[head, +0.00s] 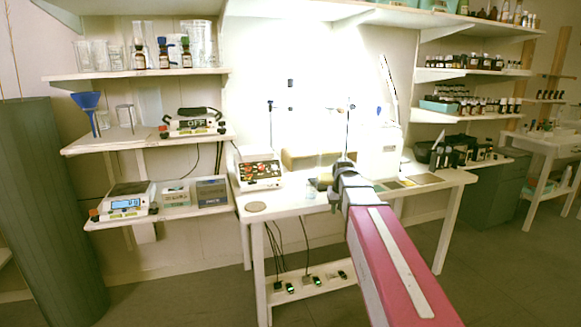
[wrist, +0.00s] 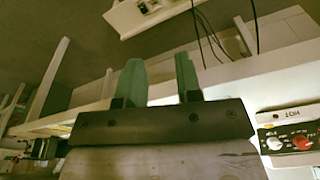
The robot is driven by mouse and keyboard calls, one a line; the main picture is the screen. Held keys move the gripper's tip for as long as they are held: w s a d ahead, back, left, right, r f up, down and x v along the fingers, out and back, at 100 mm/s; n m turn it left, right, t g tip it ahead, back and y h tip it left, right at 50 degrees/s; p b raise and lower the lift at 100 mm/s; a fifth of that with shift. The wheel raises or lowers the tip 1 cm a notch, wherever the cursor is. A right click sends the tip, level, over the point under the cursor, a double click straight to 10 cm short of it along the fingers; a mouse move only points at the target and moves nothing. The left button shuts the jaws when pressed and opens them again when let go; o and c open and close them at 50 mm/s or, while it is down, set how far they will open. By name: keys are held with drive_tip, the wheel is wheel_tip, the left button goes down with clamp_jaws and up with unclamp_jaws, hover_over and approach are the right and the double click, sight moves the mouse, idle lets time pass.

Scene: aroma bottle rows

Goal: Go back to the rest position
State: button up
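My gripper (wrist: 160,78) shows in the wrist view as two green fingers standing apart, with nothing between them. In the head view my arm reaches in from the lower right, and my gripper (head: 325,184) is over the white table (head: 290,208), small and partly hidden by my wrist. No object is seen held in it.
A hot plate with knobs (head: 259,172) stands on the table's left side; it also shows in the wrist view (wrist: 292,140). A thin stand (head: 348,130) rises behind my gripper. Shelves with glassware (head: 130,76) are left, and bottle shelves (head: 470,76) right.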

drive_tip(key=s+f+g, duration=0.1)
drive_tip(key=s+f, duration=1.8)
drive_tip(key=s, duration=0.1)
drive_tip(key=shift+s+f+g, duration=0.25)
drive_tip(key=shift+s+g, duration=0.15)
